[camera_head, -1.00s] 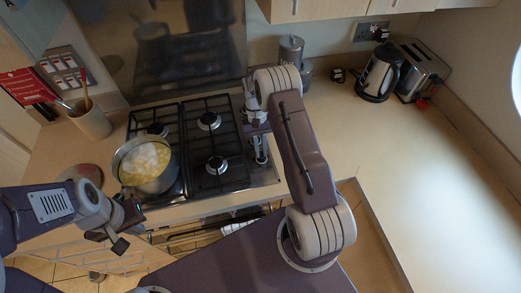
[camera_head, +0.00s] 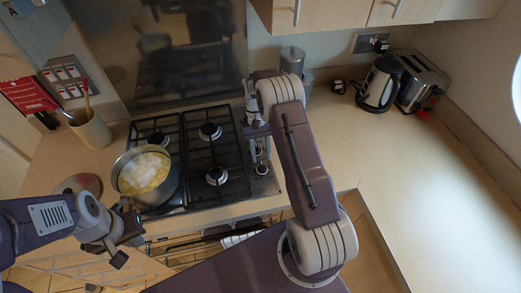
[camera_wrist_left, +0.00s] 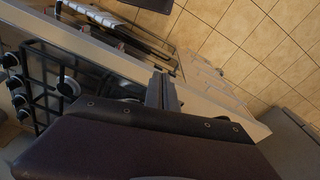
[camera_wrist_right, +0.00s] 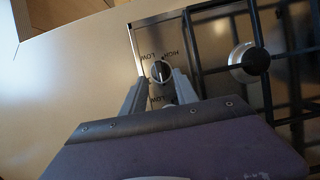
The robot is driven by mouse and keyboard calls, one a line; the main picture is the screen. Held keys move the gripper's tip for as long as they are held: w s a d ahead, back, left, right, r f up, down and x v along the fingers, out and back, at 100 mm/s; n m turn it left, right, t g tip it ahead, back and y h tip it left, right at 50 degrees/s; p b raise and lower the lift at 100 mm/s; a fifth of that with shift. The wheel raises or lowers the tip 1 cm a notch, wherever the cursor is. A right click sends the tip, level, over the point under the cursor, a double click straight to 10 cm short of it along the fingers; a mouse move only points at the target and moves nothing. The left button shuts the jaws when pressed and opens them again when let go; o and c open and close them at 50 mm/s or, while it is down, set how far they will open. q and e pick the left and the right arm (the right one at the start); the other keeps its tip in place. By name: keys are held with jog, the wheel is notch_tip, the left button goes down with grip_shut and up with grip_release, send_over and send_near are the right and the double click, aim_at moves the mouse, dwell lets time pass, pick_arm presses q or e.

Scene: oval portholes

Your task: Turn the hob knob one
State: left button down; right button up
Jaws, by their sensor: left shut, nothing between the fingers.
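The black gas hob (camera_head: 272,187) has a column of round knobs along its right side. In the right wrist view one knob (camera_wrist_right: 161,70), with LOW and HIGH marked around it, sits at the fingertips. My right gripper (camera_wrist_right: 157,84) is open, one finger to each side of this knob; I cannot tell whether they touch it. Another knob shows partly just below, between the fingers. In the head view my right gripper (camera_head: 256,128) is over the knob column and covers part of it. My left gripper (camera_head: 119,257) is shut and empty in front of the counter; its fingers show in the left wrist view (camera_wrist_left: 162,92).
A pot (camera_head: 146,178) of yellowish food stands on the hob's left side. A utensil jar (camera_head: 92,130) is further left. A kettle (camera_head: 379,85) and toaster (camera_head: 420,78) stand at the back right. The counter (camera_head: 390,150) right of the hob is clear.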

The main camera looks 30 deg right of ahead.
jog(key=v, duration=0.6)
jog(key=shift+b, duration=0.4)
jog(key=s+a+r+n+t+b, duration=0.2)
jog(key=s+a+r, duration=0.35)
jog(key=r, duration=0.25)
jog(key=s+a+f+t+h, duration=0.1)
jog(key=s+a+f+t, duration=0.2)
jog(key=s+f, duration=0.5)
jog(key=s, duration=0.3)
jog(key=shift+s+a+f+n+t, duration=0.15)
jog(key=shift+s+a+n+t, duration=0.05)
jog(key=shift+s+n+t, duration=0.1)
